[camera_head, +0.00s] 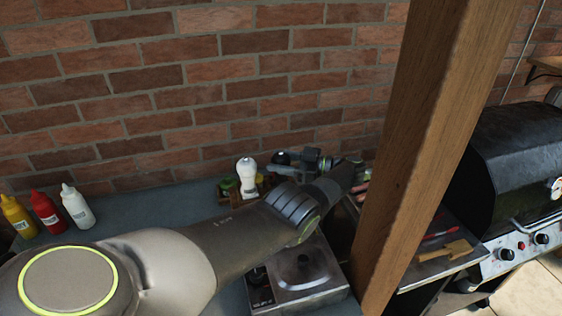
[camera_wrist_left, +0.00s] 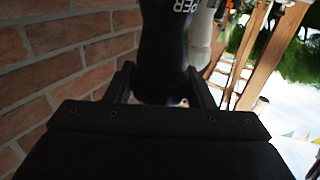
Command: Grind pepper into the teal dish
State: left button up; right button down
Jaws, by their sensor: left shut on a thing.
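My left gripper (camera_head: 298,157) is at the back of the counter, close to the brick wall. It is shut on a black pepper mill (camera_head: 281,158). In the left wrist view the mill (camera_wrist_left: 165,45) sits between the two fingers, with the letters "PER" in white on its dark body. A white mill-shaped shaker (camera_head: 247,174) stands just left of it in the head view and shows behind it in the wrist view (camera_wrist_left: 202,38). I cannot make out the teal dish in either view; my arm covers much of the counter. My right gripper is not in view.
White (camera_head: 76,206), red (camera_head: 46,212) and yellow (camera_head: 17,216) squeeze bottles stand at the left. A small wooden caddy (camera_head: 236,199) with green items is beside the shaker. A metal burner (camera_head: 303,272), a wooden post (camera_head: 425,150) and a black grill (camera_head: 520,150) are to the right.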

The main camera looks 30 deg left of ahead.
pick_arm(q)
jog(key=shift+f, duration=0.15)
dwell(0.3)
jog(key=o, duration=1)
jog(key=shift+c, duration=0.2)
jog(key=shift+r, duration=0.2)
